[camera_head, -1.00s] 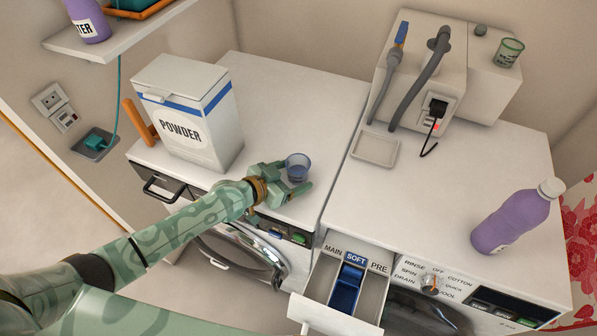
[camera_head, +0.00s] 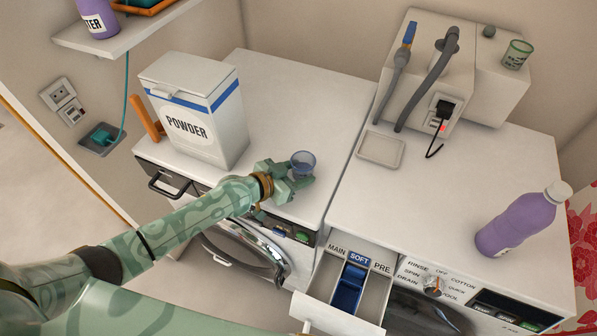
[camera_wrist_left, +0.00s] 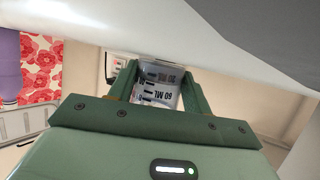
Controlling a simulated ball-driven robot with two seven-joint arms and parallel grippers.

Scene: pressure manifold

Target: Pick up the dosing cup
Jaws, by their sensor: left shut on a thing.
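The dosing cup (camera_head: 303,162) is a small clear bluish cup near the front right of the left machine's white top. My left gripper (camera_head: 300,178) is shut on it, with a finger on either side. In the left wrist view the cup (camera_wrist_left: 158,88) sits between the green fingers, and its printed "60 ML" mark and scale lines show. The gripper (camera_wrist_left: 155,85) covers the cup's lower part in the head view, so I cannot tell whether its base touches the top. My right gripper is not in view.
A white POWDER box (camera_head: 196,115) stands left of the cup. An open detergent drawer (camera_head: 345,288) juts out from the right machine.

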